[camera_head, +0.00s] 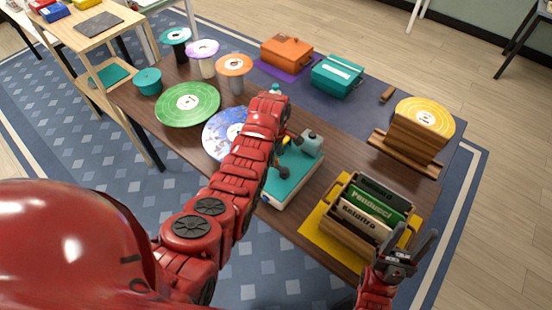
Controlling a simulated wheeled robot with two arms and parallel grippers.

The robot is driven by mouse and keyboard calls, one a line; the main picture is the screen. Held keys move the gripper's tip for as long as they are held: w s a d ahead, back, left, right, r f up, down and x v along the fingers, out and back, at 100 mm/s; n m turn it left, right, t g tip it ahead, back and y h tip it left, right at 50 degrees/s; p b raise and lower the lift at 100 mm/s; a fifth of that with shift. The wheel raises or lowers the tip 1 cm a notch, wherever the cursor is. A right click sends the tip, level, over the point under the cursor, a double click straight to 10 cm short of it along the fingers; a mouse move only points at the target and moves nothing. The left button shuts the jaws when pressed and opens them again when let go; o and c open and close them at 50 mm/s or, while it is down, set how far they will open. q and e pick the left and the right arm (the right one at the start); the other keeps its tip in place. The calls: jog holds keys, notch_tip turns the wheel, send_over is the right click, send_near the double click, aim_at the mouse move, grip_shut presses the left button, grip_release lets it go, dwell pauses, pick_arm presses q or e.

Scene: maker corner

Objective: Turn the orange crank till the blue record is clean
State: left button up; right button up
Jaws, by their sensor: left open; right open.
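The blue record (216,131), blotched with white, lies flat left of my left forearm, which hides its right part. A teal machine (292,187) with a grey block (312,143) on it stands just right of that forearm. My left gripper (285,150) points down over the machine's back left part; it is open, with its tips partly hidden. I cannot make out the orange crank clearly; my arm and gripper cover that area. My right gripper (408,240) is open and empty, in front of the record crate at the table's front right.
A wooden crate of record sleeves (352,210) sits on a yellow mat (318,232). A green record (172,105) and several spindle stands are at the left. Orange (286,54) and teal (337,75) cases stand at the back. A yellow record (437,115) leans on a wooden stand (414,142).

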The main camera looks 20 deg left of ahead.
aim_at(281, 167)
pick_arm(q)
jog(key=shift+f, duration=1.35)
grip_shut()
